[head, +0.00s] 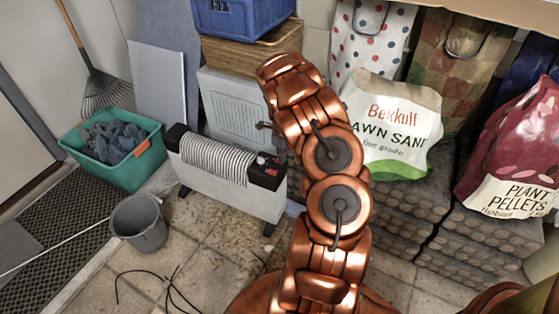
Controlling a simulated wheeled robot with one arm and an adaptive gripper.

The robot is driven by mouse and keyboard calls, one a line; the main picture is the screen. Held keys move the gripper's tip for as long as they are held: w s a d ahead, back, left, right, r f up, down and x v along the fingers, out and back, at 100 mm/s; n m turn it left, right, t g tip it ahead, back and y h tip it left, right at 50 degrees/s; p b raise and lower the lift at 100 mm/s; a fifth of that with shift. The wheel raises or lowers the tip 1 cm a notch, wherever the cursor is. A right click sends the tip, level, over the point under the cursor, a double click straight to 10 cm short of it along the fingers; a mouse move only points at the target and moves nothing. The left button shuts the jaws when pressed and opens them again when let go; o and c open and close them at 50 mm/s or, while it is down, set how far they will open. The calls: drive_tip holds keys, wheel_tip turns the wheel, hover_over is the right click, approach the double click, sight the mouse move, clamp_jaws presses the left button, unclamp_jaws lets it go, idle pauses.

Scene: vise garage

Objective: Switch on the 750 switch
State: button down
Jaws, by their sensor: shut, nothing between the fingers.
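A white oil-type heater (222,190) stands on the tiled floor left of centre, with a pale corrugated cloth or hose-like wrap over its top. Its black control end (267,172) faces up at the right, with small red switches (271,161) and a light dial. The 750 marking is too small to read, and I cannot tell whether a switch is on. My copper arm rises through the middle, just right of the control end.
A grey bucket (139,222) and black cable (165,290) are on the floor at the left. A teal bin (112,170) stands behind. A grey box (232,110) is behind the heater. Filled bags (395,125) and dark stacked blocks (400,235) crowd the right.

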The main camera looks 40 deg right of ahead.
drive_tip(key=shift+f, duration=0.25)
drive_tip(key=shift+r, duration=0.15)
drive_tip(key=shift+r+p, duration=0.45)
drive_tip(key=shift+r, duration=2.9)
drive_tip(key=shift+r, duration=0.1)
drive_tip(key=s+a+r+n+p, duration=0.3)
drive_tip(key=a+r+n+p, duration=0.25)
drive_tip(key=r, duration=0.55)
drive_tip(key=s+a+r+n+p, duration=0.2)
drive_tip(key=a+r+n+p, duration=0.2)
drive_tip(key=a+r, duration=0.5)
drive_tip(key=s+a+r+n+p, duration=0.3)
drive_tip(key=a+r+n+p, duration=0.15)
drive_tip(key=r, duration=0.85)
drive_tip(key=s+a+r+n+g+p, duration=0.1)
drive_tip(key=s+a+r+n+p, duration=0.6)
drive_tip(key=s+a+r+n, duration=0.2)
drive_tip(key=s+a+r+n+p, duration=0.7)
drive_tip(key=s+a+r+n, duration=0.2)
drive_tip(key=s, duration=0.4)
drive_tip(key=shift+a+n+g, duration=0.2)
drive_tip(key=shift+n+g, duration=0.1)
drive_tip(key=shift+g, duration=0.1)
